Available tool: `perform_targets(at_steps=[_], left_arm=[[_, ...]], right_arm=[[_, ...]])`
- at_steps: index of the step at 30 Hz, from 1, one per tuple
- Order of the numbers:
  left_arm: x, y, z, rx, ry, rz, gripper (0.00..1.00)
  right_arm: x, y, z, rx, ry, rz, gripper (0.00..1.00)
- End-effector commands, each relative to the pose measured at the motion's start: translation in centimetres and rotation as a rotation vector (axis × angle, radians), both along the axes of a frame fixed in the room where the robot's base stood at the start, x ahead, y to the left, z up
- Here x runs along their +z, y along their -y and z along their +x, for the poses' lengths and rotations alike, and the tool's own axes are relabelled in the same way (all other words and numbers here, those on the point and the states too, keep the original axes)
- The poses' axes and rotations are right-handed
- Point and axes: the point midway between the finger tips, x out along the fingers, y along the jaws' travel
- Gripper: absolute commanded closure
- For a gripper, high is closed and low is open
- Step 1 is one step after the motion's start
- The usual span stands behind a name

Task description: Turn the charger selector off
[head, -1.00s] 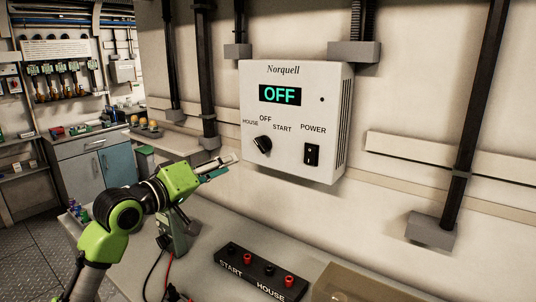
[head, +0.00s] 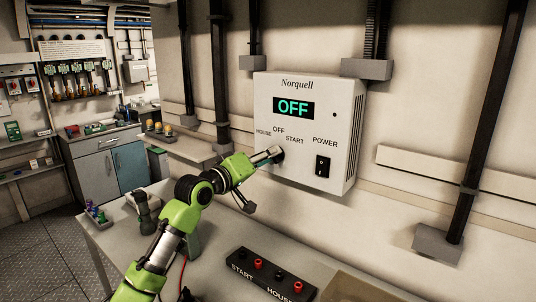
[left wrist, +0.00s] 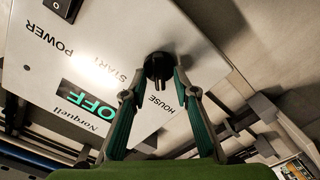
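The white Norquell charger box (head: 345,104) hangs on the wall. Its display (head: 293,108) reads OFF in green. The black charger selector sits under the labels HOUSE, OFF and START and is mostly hidden by my left gripper (head: 277,154) in the head view. In the left wrist view the dark selector (left wrist: 158,66) is between the tips of my left gripper (left wrist: 164,78), which close in against its sides. Which label it points to cannot be read clearly. My right gripper is not in view.
A black power switch (head: 322,166) is right of the selector. Below, a grey bench (head: 215,240) carries a black terminal block (head: 265,270) with red and black posts, and cables. Wall conduits and a rail flank the box. A blue-fronted cabinet (head: 130,165) stands at left.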

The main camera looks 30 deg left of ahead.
Motion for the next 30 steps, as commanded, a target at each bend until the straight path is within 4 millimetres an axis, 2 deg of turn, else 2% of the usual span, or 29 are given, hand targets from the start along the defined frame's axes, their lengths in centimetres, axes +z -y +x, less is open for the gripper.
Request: perform_targets(at_steps=[8, 11, 12, 23, 30], left_arm=[[-0.06, 0.04, 0.16, 0.0, 0.0, 0.0, 0.73], [-0.06, 0.03, 0.15, 0.0, 0.0, 0.0, 0.96], [-0.05, 0.03, 0.15, 0.0, 0.0, 0.0, 1.0], [-0.05, 0.03, 0.14, 0.0, 0.001, 0.026, 1.0], [0.01, 0.04, 0.15, 0.001, 0.01, 0.149, 1.0]], right_arm=[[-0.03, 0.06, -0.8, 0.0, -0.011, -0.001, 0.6], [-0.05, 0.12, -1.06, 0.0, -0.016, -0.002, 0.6], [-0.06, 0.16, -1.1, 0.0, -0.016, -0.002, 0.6], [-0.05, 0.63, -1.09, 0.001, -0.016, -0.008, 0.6], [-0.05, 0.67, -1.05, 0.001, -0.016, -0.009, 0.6]])
